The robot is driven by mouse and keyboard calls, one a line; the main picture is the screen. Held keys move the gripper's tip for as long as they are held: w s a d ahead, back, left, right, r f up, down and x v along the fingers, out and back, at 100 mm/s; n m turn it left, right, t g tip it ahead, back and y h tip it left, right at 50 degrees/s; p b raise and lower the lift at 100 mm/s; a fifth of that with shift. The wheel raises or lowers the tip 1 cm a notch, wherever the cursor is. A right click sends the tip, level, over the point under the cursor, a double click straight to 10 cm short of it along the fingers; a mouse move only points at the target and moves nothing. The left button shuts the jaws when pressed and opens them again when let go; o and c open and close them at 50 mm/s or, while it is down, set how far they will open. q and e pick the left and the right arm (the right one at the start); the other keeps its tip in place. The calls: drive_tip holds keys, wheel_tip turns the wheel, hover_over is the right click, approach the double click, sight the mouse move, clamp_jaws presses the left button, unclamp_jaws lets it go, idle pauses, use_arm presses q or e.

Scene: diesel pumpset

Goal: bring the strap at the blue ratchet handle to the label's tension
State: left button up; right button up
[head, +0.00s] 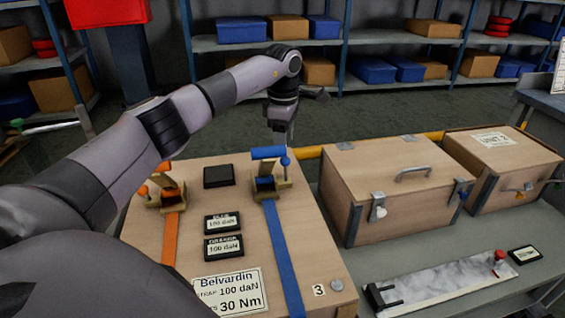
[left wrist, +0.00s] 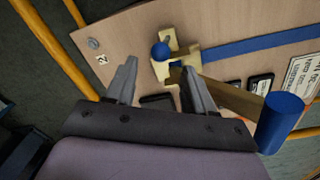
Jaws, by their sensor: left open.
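The blue ratchet handle (head: 268,153) lies across the top of its tan ratchet (head: 268,188) at the crate's far edge. The blue strap (head: 280,250) runs from it toward the near edge. My left gripper (head: 290,138) points down just beside the handle. In the left wrist view the jaws (left wrist: 160,75) are open and empty, with the right finger close to the tan lever (left wrist: 235,98) that carries the blue grip (left wrist: 282,120); contact is unclear. The label (head: 228,292) shows strap 100 daN and 30 Nm. The blue display (head: 222,222) seems to read 100 daN. My right gripper is out of view.
An orange strap (head: 171,240) with its own ratchet (head: 166,190) lies to the left, partly behind my left arm. A second display (head: 223,247) and a dark blank panel (head: 219,176) sit between the straps. Wooden chests (head: 395,190) stand to the right.

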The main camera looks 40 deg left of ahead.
sight(285, 160)
use_arm(q)
wheel_tip(285, 160, down, 6)
drive_tip(key=shift+w+f+b, duration=0.15)
drive_tip(key=shift+f+b, duration=0.05)
drive_tip(key=shift+b, duration=0.2)
clamp_jaws()
